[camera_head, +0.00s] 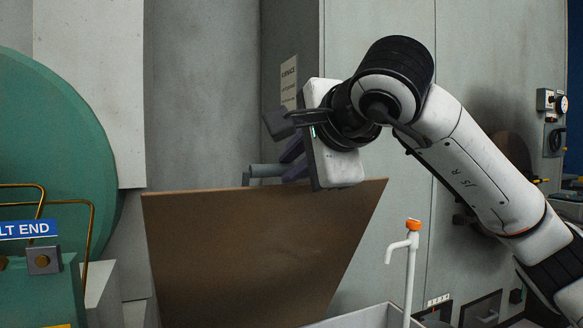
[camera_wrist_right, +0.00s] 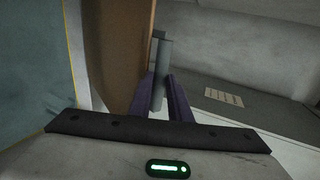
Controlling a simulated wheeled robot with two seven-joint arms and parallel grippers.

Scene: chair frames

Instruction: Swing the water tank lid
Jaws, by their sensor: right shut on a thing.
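The brown water tank lid (camera_head: 255,250) stands raised and tilted in the middle of the head view. Its grey handle (camera_head: 258,171) shows at the top edge. My right gripper (camera_head: 283,163) is at that handle, with its purple fingers shut on it. In the right wrist view, the grey handle (camera_wrist_right: 159,65) stands between the two fingers (camera_wrist_right: 160,95), beside the brown lid (camera_wrist_right: 122,50). The pale tank rim (camera_head: 350,318) shows at the bottom of the head view. My left gripper is not in view.
A white tap with an orange top (camera_head: 408,250) stands to the right of the lid. Green machinery (camera_head: 55,150) with brass rails is at the left. Tall grey cabinets (camera_head: 375,40) stand behind the lid, close to my right arm.

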